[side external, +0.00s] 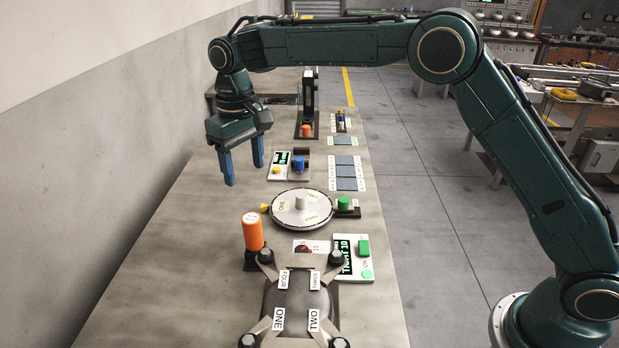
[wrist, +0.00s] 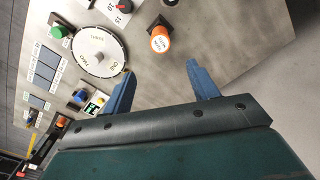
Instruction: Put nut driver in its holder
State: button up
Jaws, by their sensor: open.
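An orange cylinder (side external: 253,231) with a white label on top, which looks like the nut driver handle, stands upright in a black holder (side external: 250,261) at the left of the table. In the wrist view the orange cylinder (wrist: 160,42) shows beyond the fingertips, with the black holder (wrist: 153,22) beside it. The label's words are too small to read surely, and whatever is below the handle is hidden. My gripper (side external: 244,172) is open and empty, raised over the left part of the table, apart from the cylinder. Its blue fingers also show in the wrist view (wrist: 161,70).
A round white turntable (side external: 301,210) lies mid-table, with a green knob (side external: 344,202) at its right. A dark four-armed compressor (side external: 298,300) is nearest the camera. Panels with a blue knob (side external: 298,163) and a black stand (side external: 308,100) are farther back. Bare table lies at left.

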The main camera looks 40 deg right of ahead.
jog(key=shift+r, duration=0.1)
jog(key=s+d+r+m+t, duration=0.1)
jog(key=s+d+r+t, duration=0.2)
jog(key=s+d+r, duration=1.05)
jog(key=s+d+f+t, duration=0.1)
jog(key=s+d+f, duration=0.1)
jog(key=s, duration=0.9)
jog(key=s+d+f+m+t, duration=0.1)
jog(key=s+d+f, duration=0.2)
jog(key=s, duration=0.8)
jog(key=shift+s+f+t, duration=0.3)
jog(key=shift+s+f, duration=0.05)
jog(key=shift+f, duration=0.6)
